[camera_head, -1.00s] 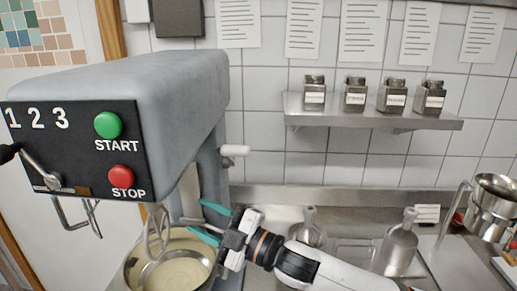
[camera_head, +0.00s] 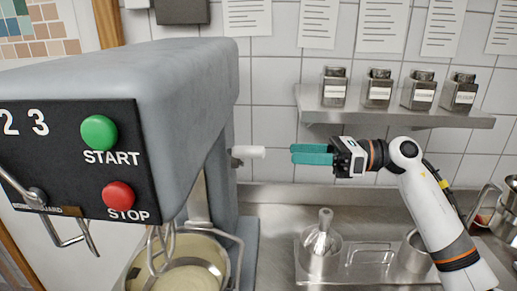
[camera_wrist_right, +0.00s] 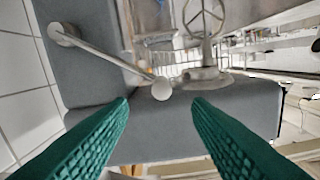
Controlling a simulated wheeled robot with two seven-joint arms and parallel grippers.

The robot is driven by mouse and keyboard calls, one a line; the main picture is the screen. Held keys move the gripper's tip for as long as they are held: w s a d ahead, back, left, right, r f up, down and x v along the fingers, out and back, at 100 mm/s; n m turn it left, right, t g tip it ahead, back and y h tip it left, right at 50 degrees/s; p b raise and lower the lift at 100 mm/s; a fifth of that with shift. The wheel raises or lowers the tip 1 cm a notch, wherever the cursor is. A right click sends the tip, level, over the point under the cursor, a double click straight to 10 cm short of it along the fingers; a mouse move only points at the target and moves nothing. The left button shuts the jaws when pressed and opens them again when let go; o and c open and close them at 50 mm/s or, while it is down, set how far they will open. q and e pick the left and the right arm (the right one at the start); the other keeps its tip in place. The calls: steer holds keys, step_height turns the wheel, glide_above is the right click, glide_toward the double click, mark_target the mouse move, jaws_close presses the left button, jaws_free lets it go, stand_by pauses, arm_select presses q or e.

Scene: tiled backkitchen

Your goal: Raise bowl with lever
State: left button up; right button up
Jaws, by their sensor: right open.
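The grey mixer (camera_head: 180,75) stands at the left. Its lever (camera_head: 248,152) sticks out from the column's right side with a white knob. In the right wrist view, the lever (camera_wrist_right: 115,62) is a metal rod ending in a round pale knob. The metal bowl (camera_head: 220,272), with pale batter inside, sits low under the mixer head around the whisk. My right gripper (camera_head: 293,154) is open and empty, level with the knob and just right of it in the head view. In the wrist view, the knob shows between the teal fingertips (camera_wrist_right: 160,103), apart from both. My left gripper is out of view.
The mixer's front has a green START button (camera_head: 99,132) and a red STOP button (camera_head: 118,195). A wall shelf (camera_head: 390,115) with several jars runs above my right arm. A steel counter (camera_head: 275,225) below holds metal containers. The wall between mixer and shelf is clear.

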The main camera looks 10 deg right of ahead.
mark_target(251, 152)
steer(key=a+p, duration=0.1)
steer(key=a, duration=0.2)
steer(key=w+a+p, duration=0.1)
steer(key=a, duration=0.2)
steer(key=a+p, duration=0.2)
steer(key=a, duration=0.1)
steer(key=shift+w+a+r, duration=0.2)
steer(key=shift+w+a, duration=0.05)
steer(key=shift+w, duration=0.1)
steer(key=shift+w+a+f, duration=0.1)
steer(key=shift+a+f, duration=0.05)
steer(key=shift+a, duration=0.45)
steer(key=shift+c, duration=0.6)
jaws_close()
